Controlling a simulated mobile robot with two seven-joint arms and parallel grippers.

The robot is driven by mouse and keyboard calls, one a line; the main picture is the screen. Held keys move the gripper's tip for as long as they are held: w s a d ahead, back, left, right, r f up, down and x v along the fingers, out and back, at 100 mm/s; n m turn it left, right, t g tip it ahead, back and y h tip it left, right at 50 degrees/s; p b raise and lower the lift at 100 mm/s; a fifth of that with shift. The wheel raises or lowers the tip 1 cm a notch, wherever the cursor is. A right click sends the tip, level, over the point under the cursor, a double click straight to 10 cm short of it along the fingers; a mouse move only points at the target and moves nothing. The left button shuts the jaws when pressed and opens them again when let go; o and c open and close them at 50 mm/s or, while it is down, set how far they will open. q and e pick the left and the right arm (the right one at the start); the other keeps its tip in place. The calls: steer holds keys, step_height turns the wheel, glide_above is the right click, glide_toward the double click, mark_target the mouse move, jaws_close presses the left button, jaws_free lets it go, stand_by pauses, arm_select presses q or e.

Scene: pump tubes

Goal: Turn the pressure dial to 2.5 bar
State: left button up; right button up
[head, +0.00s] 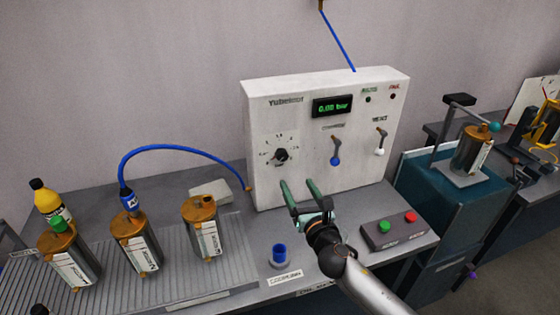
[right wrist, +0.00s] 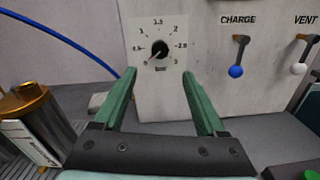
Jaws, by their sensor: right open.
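The pressure dial (head: 281,155) is a black knob on a white scale plate, on the left part of the white panel (head: 262,120). It also shows in the right wrist view (right wrist: 159,49), where its pointer is turned to the lower left, near the 0 end of the scale. The 2.5 mark (right wrist: 181,46) is at the right of the plate. The green display (head: 332,107) reads 0.00 bar. My right gripper (head: 298,183) is open and empty, in front of the panel and below the dial. Its green fingers (right wrist: 159,74) frame the dial from either side, apart from it.
The charge lever (head: 335,152) and vent lever (head: 380,143) are right of the dial. A button box (head: 391,231) with green and red buttons is at the right front. Several copper-topped canisters stand left, one (head: 137,243) with a blue hose (head: 185,151).

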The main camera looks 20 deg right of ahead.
mark_target(283, 158)
steer(key=w+b, duration=0.1)
steer(key=w, duration=1)
steer(key=shift+w+b, duration=0.25)
steer(key=shift+b, duration=0.15)
jaws_close()
